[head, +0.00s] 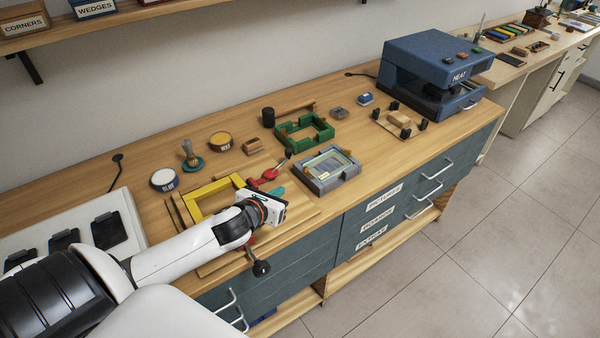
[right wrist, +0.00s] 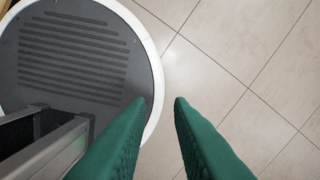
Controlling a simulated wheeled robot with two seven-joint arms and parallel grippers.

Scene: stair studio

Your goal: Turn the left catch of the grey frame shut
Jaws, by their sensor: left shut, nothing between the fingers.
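The grey frame (head: 327,183) lies on the wooden bench, right of the middle of the head view, with a pale picture or pane inside it. Small brownish pieces show at its edges, too small to tell how the left catch is turned. My left gripper (head: 278,192) is just left of the frame, its teal fingertips low over the bench, shut and apparently empty. I cannot tell whether it touches anything. My right gripper shows only in the right wrist view (right wrist: 160,100), its green fingers apart, empty, above the floor.
A yellow frame (head: 206,200) lies beside my left wrist, with a red-handled tool (head: 265,176) near the fingers. A green frame (head: 294,138) is behind the grey one. The blue heat press (head: 432,65) stands at the back right. Bench is clear right of the grey frame.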

